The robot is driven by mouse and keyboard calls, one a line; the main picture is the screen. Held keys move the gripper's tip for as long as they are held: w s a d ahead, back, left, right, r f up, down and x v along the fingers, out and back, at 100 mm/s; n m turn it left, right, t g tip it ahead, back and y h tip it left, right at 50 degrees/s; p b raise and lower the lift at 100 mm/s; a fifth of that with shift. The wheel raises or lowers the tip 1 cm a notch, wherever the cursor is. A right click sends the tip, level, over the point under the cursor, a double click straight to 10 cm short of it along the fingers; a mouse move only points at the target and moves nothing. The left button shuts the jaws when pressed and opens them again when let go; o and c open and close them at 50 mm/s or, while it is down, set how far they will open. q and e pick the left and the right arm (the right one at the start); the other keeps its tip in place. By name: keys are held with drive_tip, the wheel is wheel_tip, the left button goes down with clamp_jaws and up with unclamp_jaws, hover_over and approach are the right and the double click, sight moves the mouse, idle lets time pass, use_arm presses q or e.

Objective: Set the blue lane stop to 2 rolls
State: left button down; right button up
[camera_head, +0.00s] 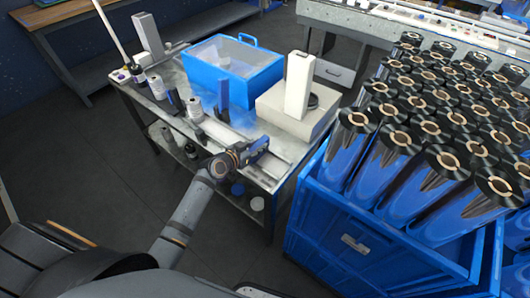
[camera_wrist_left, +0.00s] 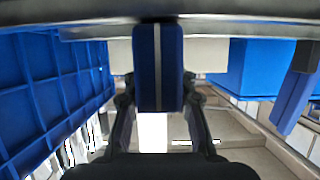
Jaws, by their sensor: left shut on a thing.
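My left gripper (camera_head: 254,153) reaches over the front of the steel table in the head view. In the left wrist view its two fingers (camera_wrist_left: 158,110) are shut on a blue block with a pale stripe, the blue lane stop (camera_wrist_left: 146,70). The stop sits under a long grey rail edge across the top of that view. In the head view the gripper mostly hides the stop. A pale lane bar (camera_head: 224,134) runs along the table beside the gripper. Any roll-count marks are too small to read. My right gripper is not in view.
A blue lidded box (camera_head: 232,70) and a pale machine block (camera_head: 297,98) stand at the back of the table. A blue crate (camera_head: 365,235) packed with upright rolls (camera_head: 385,158) stands close on the right.

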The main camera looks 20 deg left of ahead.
use_arm(q)
drive_tip(key=w+a+b, duration=0.1)
drive_tip(key=a, duration=0.2)
drive_tip(key=w+a+b, duration=0.1)
drive_tip(key=a+b, duration=0.1)
drive_tip(key=w+a+b, duration=0.1)
drive_tip(key=a+b, duration=0.1)
drive_tip(key=a, duration=0.1)
drive_tip(key=shift+a+f, duration=0.3)
drive_tip(key=shift+f, duration=0.05)
drive_tip(key=shift+w+a+r+b, duration=0.15)
drive_tip(key=shift+a+b, duration=0.15)
drive_tip(key=shift+a, duration=0.05)
drive_tip(key=shift+r, duration=0.3)
drive_tip(key=shift+w, duration=0.1)
drive_tip(key=c, duration=1.4)
unclamp_jaws()
drive_tip(key=o, duration=0.3)
drive_tip(key=shift+a, duration=0.2)
drive_tip(key=shift+d, duration=0.1)
